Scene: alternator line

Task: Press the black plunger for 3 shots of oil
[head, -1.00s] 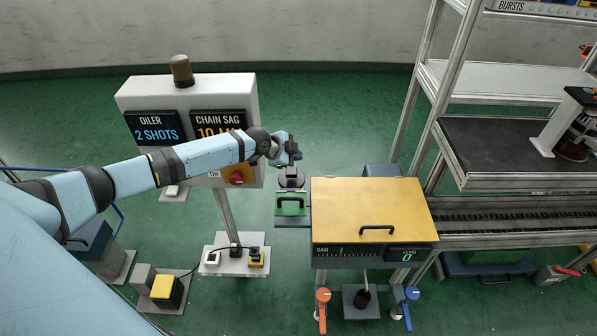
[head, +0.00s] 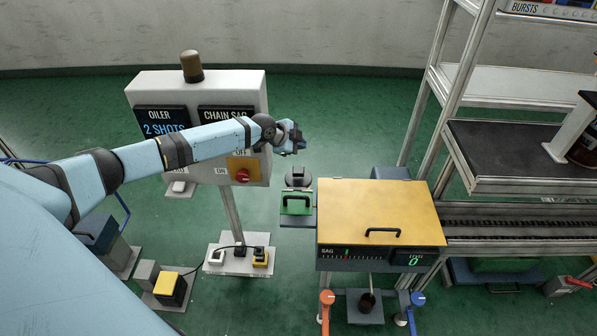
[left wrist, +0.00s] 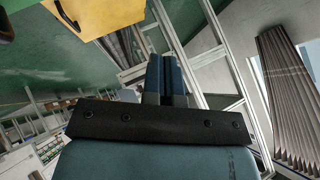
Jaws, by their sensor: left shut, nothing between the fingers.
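The plunger, a dark round-topped piece (head: 298,173), stands above a green box with a black handle (head: 296,207), left of the yellow-lidded machine. My left gripper (head: 300,148) is above the plunger, with a gap visible between them. Its fingers are shut and empty, and in the left wrist view the fingers (left wrist: 164,75) lie together; the plunger does not show there. The oiler display (head: 163,121) on the white panel reads 2 SHOTS. My left arm covers part of the panel. My right gripper is not in view.
The yellow lid (head: 375,208) with a black handle is close on the right, above a gauge and a green 0 readout. A red knob (head: 242,176) sits on the panel beside my forearm. A metal shelf frame (head: 425,100) stands further right. Green floor is open behind the plunger.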

